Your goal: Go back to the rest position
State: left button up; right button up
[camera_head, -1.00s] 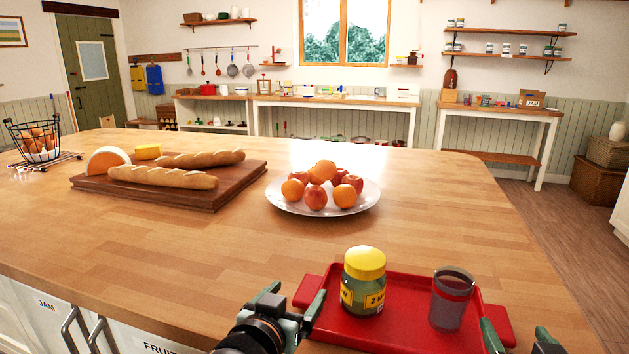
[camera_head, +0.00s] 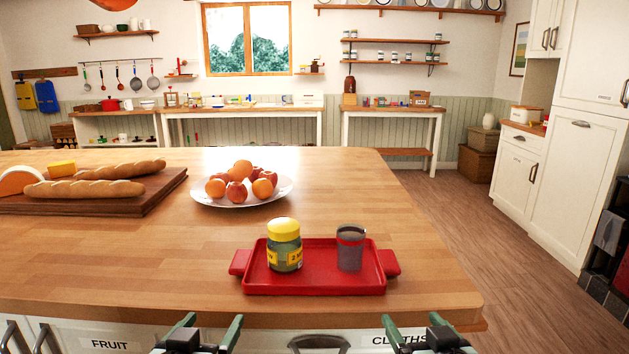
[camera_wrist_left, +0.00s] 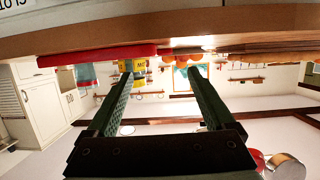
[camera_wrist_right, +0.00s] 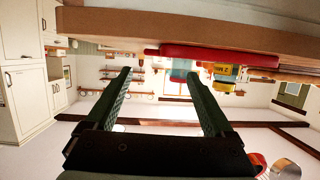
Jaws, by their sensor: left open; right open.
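My left gripper (camera_head: 207,326) is open and empty at the bottom of the head view, in front of the island's near edge. My right gripper (camera_head: 415,328) is open and empty to its right, also in front of that edge. Both wrist views show bare space between the fingers of the left gripper (camera_wrist_left: 160,80) and the right gripper (camera_wrist_right: 160,80). A red tray (camera_head: 315,285) lies on the island near its front edge, apart from both grippers. On it stand a yellow-lidded jar (camera_head: 284,246) at left and a dark grey cup (camera_head: 350,250) at right, both upright.
The wooden island top (camera_head: 330,190) holds a white plate (camera_head: 210,200) of fruit and a board (camera_head: 150,200) with two baguettes. Cabinet fronts with handles (camera_head: 320,342) lie below the island's edge. Open floor (camera_head: 480,230) is at the right.

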pick_arm(q)
jog(key=s+d+f+m+g+h+p, duration=0.1)
jog(key=s+f+m+g+h+p, duration=0.3)
jog(key=f, duration=1)
pick_arm(e)
jog(key=s+a+f+n+g+y+p, duration=0.1)
jog(key=s+a+f+n+g+y, duration=0.2)
jog(key=f, duration=1)
pick_arm(q)
jog(key=s+f+n+y+p, duration=0.1)
jog(key=s+f+p, duration=0.1)
jog(key=s+f, duration=0.3)
jog(key=s+a+f+n+g+y+p, duration=0.1)
jog(key=s+f, duration=0.4)
jog(key=s, duration=0.6)
jog(key=shift+a+f+p, duration=0.2)
jog(key=shift+f+p, duration=0.15)
jog(key=shift+p, duration=0.55)
pick_arm(e)
jog(key=s+d+f+g, duration=0.1)
jog(key=s+d+f, duration=0.1)
jog(key=s+f, duration=0.4)
jog(key=s+d+f+m+g+h, duration=0.1)
jog(key=s+f, duration=0.4)
jog(key=s, duration=0.6)
jog(key=shift+s+d+f, duration=0.15)
jog(key=shift+d+f, duration=0.25)
jog(key=shift+d, duration=0.1)
pick_arm(q)
jog(key=shift+s, duration=0.1)
